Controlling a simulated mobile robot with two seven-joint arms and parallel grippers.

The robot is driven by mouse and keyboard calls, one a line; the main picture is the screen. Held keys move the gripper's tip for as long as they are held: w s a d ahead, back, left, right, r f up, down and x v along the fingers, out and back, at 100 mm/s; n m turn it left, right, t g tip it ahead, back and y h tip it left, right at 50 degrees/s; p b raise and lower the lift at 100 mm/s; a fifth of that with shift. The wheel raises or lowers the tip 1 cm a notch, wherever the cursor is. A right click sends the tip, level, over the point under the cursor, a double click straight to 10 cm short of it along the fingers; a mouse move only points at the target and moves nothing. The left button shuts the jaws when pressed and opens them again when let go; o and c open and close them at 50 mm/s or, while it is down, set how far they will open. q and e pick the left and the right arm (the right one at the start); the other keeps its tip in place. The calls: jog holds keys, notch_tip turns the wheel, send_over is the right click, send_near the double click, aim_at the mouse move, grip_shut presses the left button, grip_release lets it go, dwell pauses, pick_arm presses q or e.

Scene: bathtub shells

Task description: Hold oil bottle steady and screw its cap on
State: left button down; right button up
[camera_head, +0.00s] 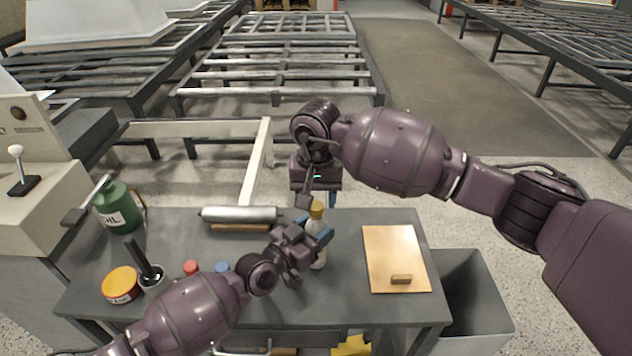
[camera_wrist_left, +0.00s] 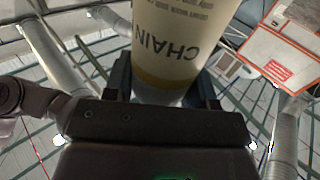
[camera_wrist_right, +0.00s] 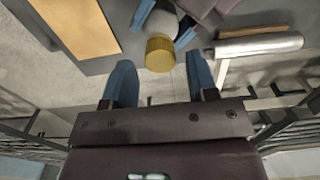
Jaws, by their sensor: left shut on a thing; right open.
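A cream oil bottle (camera_head: 316,243) stands upright near the middle of the grey workbench, partly hidden by my left gripper. Its label, reading "CHAIN", shows inverted in the left wrist view (camera_wrist_left: 180,45). My left gripper (camera_head: 317,240) is shut on the bottle's body from the side. A gold cap (camera_head: 316,209) sits at the bottle's top; the right wrist view also shows the cap (camera_wrist_right: 160,53). Whether it is tight cannot be told. My right gripper (camera_wrist_right: 162,82) is open and empty, pointing down above the cap. The cap is not between its fingers.
A grey bin (camera_head: 485,305) stands at the right.

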jog(key=shift+f, duration=0.95)
jog(key=shift+c, duration=0.3)
